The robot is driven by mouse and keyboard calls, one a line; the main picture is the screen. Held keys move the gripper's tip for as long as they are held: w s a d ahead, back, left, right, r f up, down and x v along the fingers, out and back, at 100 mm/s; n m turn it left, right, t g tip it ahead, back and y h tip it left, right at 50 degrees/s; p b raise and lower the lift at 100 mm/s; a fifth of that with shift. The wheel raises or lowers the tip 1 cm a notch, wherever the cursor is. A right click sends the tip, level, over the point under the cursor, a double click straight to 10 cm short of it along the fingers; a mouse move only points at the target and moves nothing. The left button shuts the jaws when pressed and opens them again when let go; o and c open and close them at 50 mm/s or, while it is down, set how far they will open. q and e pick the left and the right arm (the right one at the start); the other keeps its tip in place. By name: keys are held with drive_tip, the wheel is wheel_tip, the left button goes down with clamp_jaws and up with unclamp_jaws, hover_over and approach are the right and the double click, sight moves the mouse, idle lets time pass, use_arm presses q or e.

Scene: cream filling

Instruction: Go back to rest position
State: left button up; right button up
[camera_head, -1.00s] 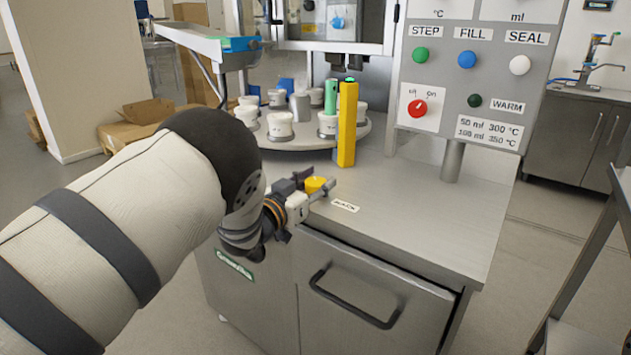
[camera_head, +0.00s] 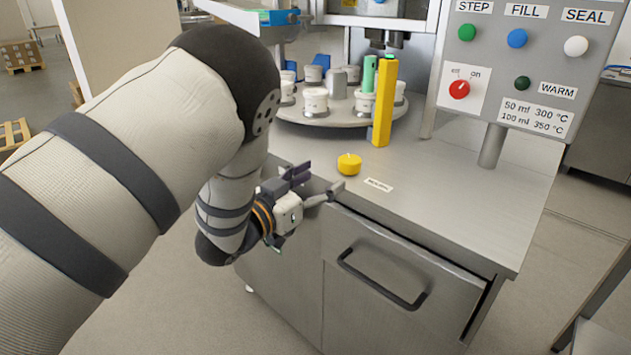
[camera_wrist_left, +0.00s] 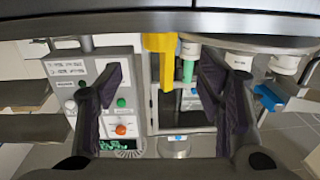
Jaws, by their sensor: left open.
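My left gripper (camera_head: 322,182) is open and empty at the front left edge of the steel bench, beside the yellow round knob (camera_head: 349,164). A gap shows between the knob and the fingers. In the left wrist view both dark fingers (camera_wrist_left: 165,95) are spread apart with nothing between their tips. My left arm comes in from the left and fills much of the head view. My right gripper is not in view.
A yellow post (camera_head: 384,104) stands on the steel bench (camera_head: 450,185). Behind it is a round turntable (camera_head: 345,118) with several white cups. A control panel (camera_head: 508,75) with buttons rises at the right. A drawer handle (camera_head: 380,280) sticks out at the bench front.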

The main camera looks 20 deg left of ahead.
use_arm(q)
drive_tip(key=shift+s+a, duration=0.15)
drive_tip(key=shift+s, duration=0.45)
drive_tip(key=s+a+f+n+g+y+p, duration=0.15)
drive_tip(key=s+f+g, duration=0.25)
drive_tip(key=s+f, duration=0.55)
drive_tip(key=s+a+f+n+g+y, duration=0.2)
drive_tip(key=s+f+g+y, duration=0.15)
drive_tip(key=s+f, duration=0.6)
drive_tip(key=s+d+f+g, duration=0.1)
drive_tip(key=s+g, duration=0.3)
drive_tip(key=s, duration=0.6)
drive_tip(key=s+d+f+g, duration=0.1)
drive_tip(key=s+f+g, duration=0.3)
drive_tip(key=s, duration=0.6)
drive_tip(key=s+d+f+g, duration=0.2)
drive_tip(key=s+f+g, duration=0.1)
drive_tip(key=s, duration=0.7)
drive_tip(key=shift+s+g+p, duration=0.3)
drive_tip(key=shift+s+g, duration=0.1)
drive_tip(key=shift+g, duration=0.25)
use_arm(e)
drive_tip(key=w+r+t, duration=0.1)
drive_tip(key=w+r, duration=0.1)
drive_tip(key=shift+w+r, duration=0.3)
use_arm(q)
drive_tip(key=shift+w, duration=0.1)
